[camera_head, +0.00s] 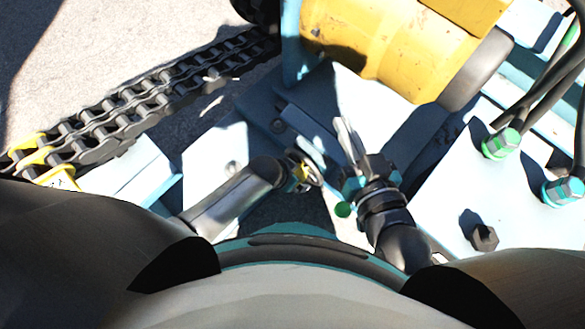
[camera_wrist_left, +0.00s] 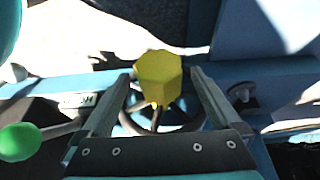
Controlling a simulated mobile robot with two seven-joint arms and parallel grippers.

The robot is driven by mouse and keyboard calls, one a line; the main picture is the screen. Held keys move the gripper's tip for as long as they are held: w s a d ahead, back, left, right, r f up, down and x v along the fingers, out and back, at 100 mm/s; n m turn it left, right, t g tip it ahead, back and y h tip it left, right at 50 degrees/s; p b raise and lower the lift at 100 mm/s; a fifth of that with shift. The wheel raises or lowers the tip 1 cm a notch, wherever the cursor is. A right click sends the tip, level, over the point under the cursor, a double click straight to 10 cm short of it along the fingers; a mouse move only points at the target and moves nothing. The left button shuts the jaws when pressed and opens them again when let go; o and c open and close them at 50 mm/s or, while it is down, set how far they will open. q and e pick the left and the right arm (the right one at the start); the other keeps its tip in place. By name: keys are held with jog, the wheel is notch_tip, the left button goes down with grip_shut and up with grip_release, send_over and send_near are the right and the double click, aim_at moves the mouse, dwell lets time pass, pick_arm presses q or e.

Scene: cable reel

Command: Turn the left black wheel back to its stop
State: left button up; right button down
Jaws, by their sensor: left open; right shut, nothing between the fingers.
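In the left wrist view a dark wheel (camera_wrist_left: 190,124) shows partly, with a yellow faceted knob (camera_wrist_left: 158,78) in front of it. My left gripper (camera_wrist_left: 160,74) is open, with one finger on each side of the yellow knob. The fingers and gripper body hide part of the wheel. I cannot tell whether the fingers touch it. In the head view my left arm ends close to a small dark ring with yellow beside it, mostly hidden. My right gripper (camera_head: 346,124) is shut and empty, to the right of that spot.
A green ball knob (camera_wrist_left: 20,141) on a lever is left of the wheel; one also shows in the head view (camera_head: 343,209). A large yellow drum (camera_head: 390,45) is at the top, a chain (camera_head: 130,112) at left, and green cable fittings (camera_head: 500,143) at right.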

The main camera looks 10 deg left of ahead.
pick_arm(q)
grip_shut()
dwell(0.8)
